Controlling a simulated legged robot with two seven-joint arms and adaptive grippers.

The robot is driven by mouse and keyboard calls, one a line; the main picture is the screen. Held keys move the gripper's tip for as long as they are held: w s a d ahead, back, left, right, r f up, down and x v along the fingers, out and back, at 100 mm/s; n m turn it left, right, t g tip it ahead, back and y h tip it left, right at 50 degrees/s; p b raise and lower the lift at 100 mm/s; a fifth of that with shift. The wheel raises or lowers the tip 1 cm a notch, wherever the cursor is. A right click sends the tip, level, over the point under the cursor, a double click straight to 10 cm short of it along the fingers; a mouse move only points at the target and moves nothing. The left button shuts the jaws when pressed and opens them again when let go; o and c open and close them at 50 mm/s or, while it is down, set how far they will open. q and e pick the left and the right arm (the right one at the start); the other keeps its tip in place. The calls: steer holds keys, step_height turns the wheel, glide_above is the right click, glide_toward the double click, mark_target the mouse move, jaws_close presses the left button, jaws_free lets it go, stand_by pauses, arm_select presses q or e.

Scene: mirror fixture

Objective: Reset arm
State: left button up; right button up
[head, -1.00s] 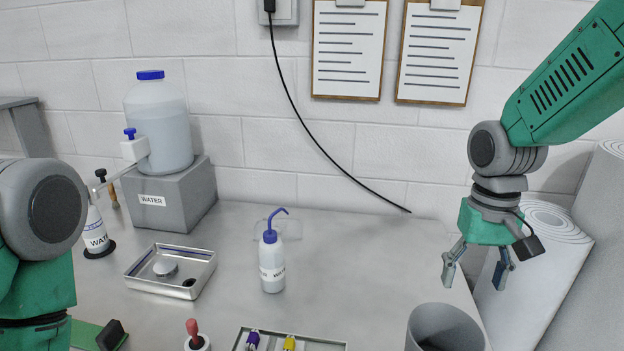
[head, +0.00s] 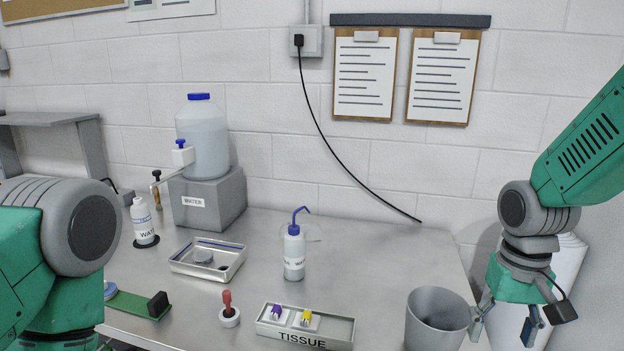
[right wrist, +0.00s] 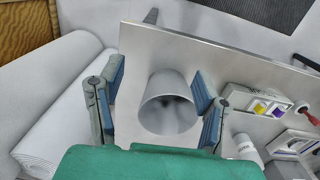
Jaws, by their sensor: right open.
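My right gripper (head: 504,322) hangs at the right end of the steel table, pointing down, with its fingers apart and nothing between them. In the head view it is just right of a grey bin (head: 437,320). In the right wrist view the open fingers (right wrist: 158,110) frame the same bin (right wrist: 168,103), which looks lower and beyond them. My left arm (head: 60,240) shows at the left edge of the head view. Its gripper is out of the picture.
A wash bottle (head: 294,252), a metal tray (head: 208,262), a TISSUE box (head: 305,327) and a red-handled stamp (head: 229,310) stand on the table (head: 390,262). A water jug (head: 203,138) sits on a grey block (head: 208,198). White rolls (right wrist: 55,95) stand beyond the table's right edge.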

steer(key=s+f+n+b, duration=0.1)
steer(key=s+f+b, duration=0.25)
steer(key=f, duration=0.95)
steer(key=s+f+n+b, duration=0.1)
steer(key=s+f+b, duration=0.3)
steer(key=f, duration=0.9)
arm_select(q)
step_height(320, 180, down, 12)
steer(key=d+b, duration=0.1)
steer(key=b, duration=0.3)
steer(key=shift+w+d, duration=0.3)
steer(key=shift+d, duration=0.05)
arm_select(e)
steer(key=s+f+n+t, duration=0.1)
steer(key=s+f, duration=1.3)
steer(key=s, duration=0.1)
steer(key=shift+d, duration=0.4)
arm_select(q)
steer(key=shift+a, duration=0.1)
arm_select(e)
steer(key=shift+a, duration=0.1)
